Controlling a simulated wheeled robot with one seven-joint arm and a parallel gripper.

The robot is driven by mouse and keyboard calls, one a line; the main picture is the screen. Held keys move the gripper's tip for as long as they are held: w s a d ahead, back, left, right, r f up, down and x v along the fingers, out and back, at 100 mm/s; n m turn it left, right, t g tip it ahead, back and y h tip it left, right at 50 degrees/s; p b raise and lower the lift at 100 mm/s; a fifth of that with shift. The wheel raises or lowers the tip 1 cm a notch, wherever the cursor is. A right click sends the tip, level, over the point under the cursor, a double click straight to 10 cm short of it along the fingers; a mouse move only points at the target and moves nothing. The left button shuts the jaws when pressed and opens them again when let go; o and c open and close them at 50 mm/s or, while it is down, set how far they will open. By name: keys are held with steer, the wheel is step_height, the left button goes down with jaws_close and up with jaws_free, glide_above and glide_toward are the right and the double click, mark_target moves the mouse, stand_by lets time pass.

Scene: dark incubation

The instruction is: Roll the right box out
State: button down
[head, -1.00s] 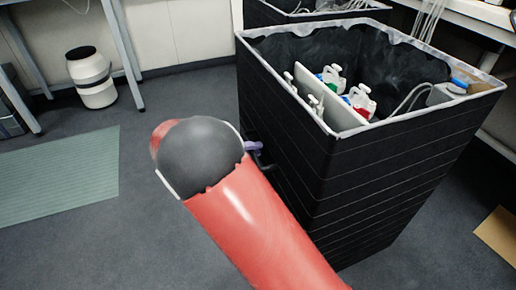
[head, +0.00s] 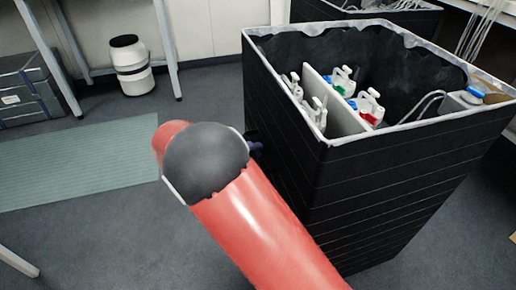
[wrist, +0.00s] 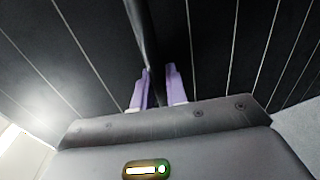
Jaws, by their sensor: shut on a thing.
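The box is a tall black bin with horizontal seam lines and a pale rim (head: 395,190). It stands open-topped at the right of the head view. In the wrist view its dark lined side (wrist: 215,50) fills the background. My gripper shows in the wrist view (wrist: 158,85) with two purple fingers, shut on a dark upright handle bar (wrist: 141,30) of the box. In the head view my gripper (head: 256,147) is mostly hidden behind my red arm, at the box's left side.
White bottles (head: 369,106) and a divider (head: 335,105) are inside the box. Another black box (head: 400,18) stands behind. A white-black canister (head: 131,65), a table leg (head: 167,50), grey cases (head: 28,92) and a green mat (head: 80,160) are at left. Floor at lower left is mostly open.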

steer(key=shift+s+a+f, duration=0.1)
steer(key=shift+s+a, duration=0.1)
steer(key=shift+a, duration=0.4)
steer(key=shift+s+a, duration=0.15)
steer(key=shift+a, duration=0.45)
steer(key=c, duration=1.5)
jaws_free()
steer(key=shift+o, duration=0.2)
steer(key=v, duration=0.7)
steer(key=shift+s+a, duration=0.15)
steer(key=shift+a, duration=0.25)
